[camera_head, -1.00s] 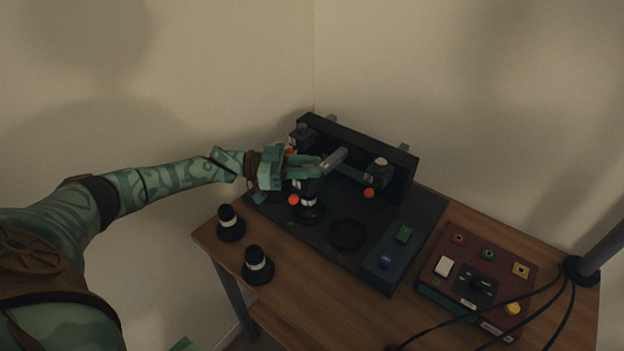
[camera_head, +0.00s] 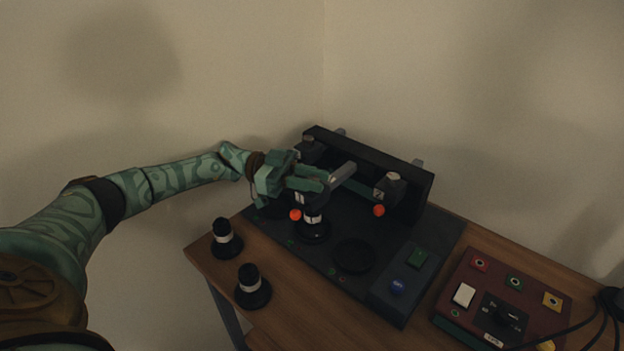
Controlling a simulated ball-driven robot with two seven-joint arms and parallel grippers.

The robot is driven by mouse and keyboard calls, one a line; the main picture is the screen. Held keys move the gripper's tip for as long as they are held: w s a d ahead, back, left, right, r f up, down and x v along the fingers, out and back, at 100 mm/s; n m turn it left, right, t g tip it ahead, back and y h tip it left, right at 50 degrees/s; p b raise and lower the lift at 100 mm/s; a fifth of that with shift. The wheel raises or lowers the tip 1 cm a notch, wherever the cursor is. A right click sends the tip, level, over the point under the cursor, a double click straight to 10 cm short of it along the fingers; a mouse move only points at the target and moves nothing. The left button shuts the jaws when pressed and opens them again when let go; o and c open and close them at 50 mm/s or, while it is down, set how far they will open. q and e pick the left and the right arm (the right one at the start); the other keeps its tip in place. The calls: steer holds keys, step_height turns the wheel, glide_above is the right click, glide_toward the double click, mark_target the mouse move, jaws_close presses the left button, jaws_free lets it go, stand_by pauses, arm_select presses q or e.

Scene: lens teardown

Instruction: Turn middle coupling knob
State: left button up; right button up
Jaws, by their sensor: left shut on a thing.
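The black lens teardown fixture (camera_head: 425,197) stands on the wooden table, with a row of coupling stations along its back wall. My left gripper (camera_head: 325,183) reaches in from the left over the middle station and is shut on the middle coupling knob, which its fingers mostly hide. A black lens part with a white band (camera_head: 314,222) stands upright on the base just below the gripper. The right-hand coupling (camera_head: 388,189) with its orange ball (camera_head: 379,210) is free. Another orange ball (camera_head: 296,215) shows beside the middle station. My right gripper is not in view.
Two black lens parts with white bands stand at the table's left edge, one farther back (camera_head: 224,238) and one nearer (camera_head: 251,287). An empty round seat (camera_head: 352,254) lies on the base. A dark red control box (camera_head: 480,292) with buttons and cables is at the right.

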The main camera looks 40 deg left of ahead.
arm_select(q)
steer(key=o, duration=1)
steer(key=shift+d, duration=0.1)
steer(key=shift+c, duration=0.2)
steer(key=shift+r, duration=0.1)
steer(key=r, duration=0.1)
steer(key=r+p, duration=0.1)
steer(key=r, duration=0.1)
steer(key=r+p, duration=0.1)
steer(key=shift+s+d+r, duration=0.2)
steer(key=shift+s, duration=0.1)
steer(key=s+d+r+p, duration=0.7)
steer(key=s+r, duration=0.1)
steer(key=s, duration=0.3)
steer(key=shift+s+r+p, duration=0.15)
steer(key=shift+s+p, duration=0.05)
steer(key=shift+p, duration=0.1)
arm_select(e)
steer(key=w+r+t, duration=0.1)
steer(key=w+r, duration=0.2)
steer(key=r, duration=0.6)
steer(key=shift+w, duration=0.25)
